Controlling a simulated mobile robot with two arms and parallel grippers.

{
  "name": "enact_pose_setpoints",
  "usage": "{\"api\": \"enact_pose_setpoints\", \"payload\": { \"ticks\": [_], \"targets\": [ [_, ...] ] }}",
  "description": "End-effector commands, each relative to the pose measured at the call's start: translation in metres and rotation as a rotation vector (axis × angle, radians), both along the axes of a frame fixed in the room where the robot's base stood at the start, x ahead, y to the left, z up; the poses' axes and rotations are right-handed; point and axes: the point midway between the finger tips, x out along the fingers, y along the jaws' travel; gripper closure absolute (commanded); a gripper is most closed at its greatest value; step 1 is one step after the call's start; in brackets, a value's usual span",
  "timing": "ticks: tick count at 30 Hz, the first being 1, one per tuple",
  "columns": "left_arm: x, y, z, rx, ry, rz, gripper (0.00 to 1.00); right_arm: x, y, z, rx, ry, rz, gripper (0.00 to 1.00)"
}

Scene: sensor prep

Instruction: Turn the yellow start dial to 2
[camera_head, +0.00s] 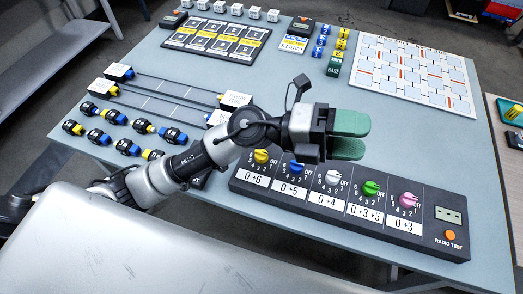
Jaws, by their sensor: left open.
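The yellow dial (261,156) is the leftmost knob on the dark dial panel (436,199) at the front right of the table. It carries printed numbers and OFF beside it and a label "0+6" below. Its exact setting is too small to read. My left gripper (350,135) has green fingertips and is open and empty. It appears above the back edge of the panel, right of the yellow dial and apart from it in the picture. My left forearm passes just left of the yellow dial. My right gripper does not show.
Blue (296,168), white (333,177), green (371,188) and pink (409,200) dials sit in a row to the right. An orange button (450,235) is at the panel's right end. Several small sensors lie at left. A white chart board (415,75) lies at back right.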

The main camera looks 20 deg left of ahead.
Motion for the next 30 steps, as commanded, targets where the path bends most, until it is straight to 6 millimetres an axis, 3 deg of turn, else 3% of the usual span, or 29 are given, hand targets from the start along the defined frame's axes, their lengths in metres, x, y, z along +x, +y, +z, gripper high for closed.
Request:
{"api": "enact_pose_setpoints", "payload": {
  "ticks": [3,7,11,15,18,23,30],
  "targets": [
    [-0.004,0.001,-0.052,0.406,-0.174,-0.181,0.37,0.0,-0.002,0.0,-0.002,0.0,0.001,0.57],
    [0.015,0.039,-0.106,0.885,-0.275,-0.291,0.37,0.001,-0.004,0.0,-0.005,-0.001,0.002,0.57],
    [0.046,0.097,-0.133,1.306,-0.294,-0.307,0.37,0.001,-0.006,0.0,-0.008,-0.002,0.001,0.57],
    [0.07,0.147,-0.135,1.611,-0.266,-0.273,0.37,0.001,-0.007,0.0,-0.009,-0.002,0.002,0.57],
    [0.078,0.166,-0.133,1.721,-0.246,-0.252,0.37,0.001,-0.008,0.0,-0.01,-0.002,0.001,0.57],
    [0.08,0.174,-0.143,1.766,-0.232,-0.247,0.37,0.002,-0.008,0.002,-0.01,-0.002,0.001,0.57],
    [0.079,0.174,-0.186,1.761,-0.232,-0.251,0.37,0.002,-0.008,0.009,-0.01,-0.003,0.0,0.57]
  ]
}}
